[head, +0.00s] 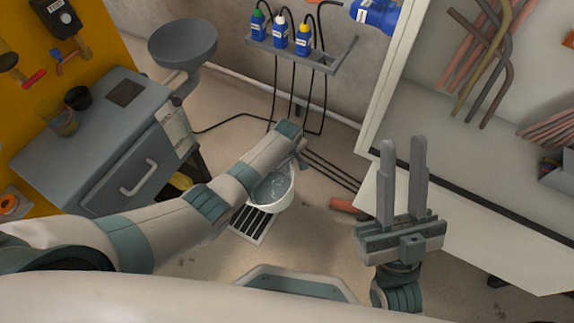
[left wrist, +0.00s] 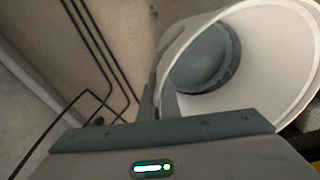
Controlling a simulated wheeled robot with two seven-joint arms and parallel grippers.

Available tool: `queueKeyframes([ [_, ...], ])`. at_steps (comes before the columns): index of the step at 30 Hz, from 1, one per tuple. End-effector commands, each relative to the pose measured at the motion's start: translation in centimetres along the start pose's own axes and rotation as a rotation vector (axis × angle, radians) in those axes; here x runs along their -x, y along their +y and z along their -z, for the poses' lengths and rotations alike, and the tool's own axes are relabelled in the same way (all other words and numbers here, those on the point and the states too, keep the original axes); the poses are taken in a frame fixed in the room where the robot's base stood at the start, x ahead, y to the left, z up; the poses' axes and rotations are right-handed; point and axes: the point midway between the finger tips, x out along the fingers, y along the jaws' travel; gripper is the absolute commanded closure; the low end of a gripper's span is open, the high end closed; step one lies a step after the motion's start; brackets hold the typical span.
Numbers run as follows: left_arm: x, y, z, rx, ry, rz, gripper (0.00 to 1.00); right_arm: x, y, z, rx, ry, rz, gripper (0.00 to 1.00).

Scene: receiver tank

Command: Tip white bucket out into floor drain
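The white bucket (head: 289,196) is partly hidden under my left forearm, beside and partly over the far end of the floor drain (head: 252,226), a slotted grate. Grey-blue liquid shows inside it. In the left wrist view the white bucket (left wrist: 293,75) fills the upper right, its mouth turned toward the camera, with a grey round patch inside. My left gripper (left wrist: 157,103) is at the bucket's rim, with the wall between its fingers; it appears shut on it. In the head view its fingertips are mostly hidden. My right gripper (head: 404,150) is open and empty, pointing up.
A grey cabinet (head: 125,150) with cups on top stands at left, a grey bowl (head: 183,45) behind it. A white bench (head: 470,215) is at right. A rack with several blue bottles (head: 280,32) hangs on the back wall. Black hoses (head: 325,165) run along the floor.

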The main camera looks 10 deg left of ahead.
Motion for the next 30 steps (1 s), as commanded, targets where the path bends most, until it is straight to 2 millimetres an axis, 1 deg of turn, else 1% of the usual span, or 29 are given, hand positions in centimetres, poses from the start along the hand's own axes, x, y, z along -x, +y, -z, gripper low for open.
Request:
queueKeyframes([
  [16, 1.1, 0.1, 0.3, 0.005, 0.002, -0.047, 1.0, 0.2, -0.6, -0.8, -0.014, -0.076, -0.003, 0.73],
  [30, 2.5, 0.1, 0.4, 0.013, 0.001, -0.128, 1.0, 2.5, -2.2, -3.0, -0.048, -0.255, 0.002, 0.73],
])
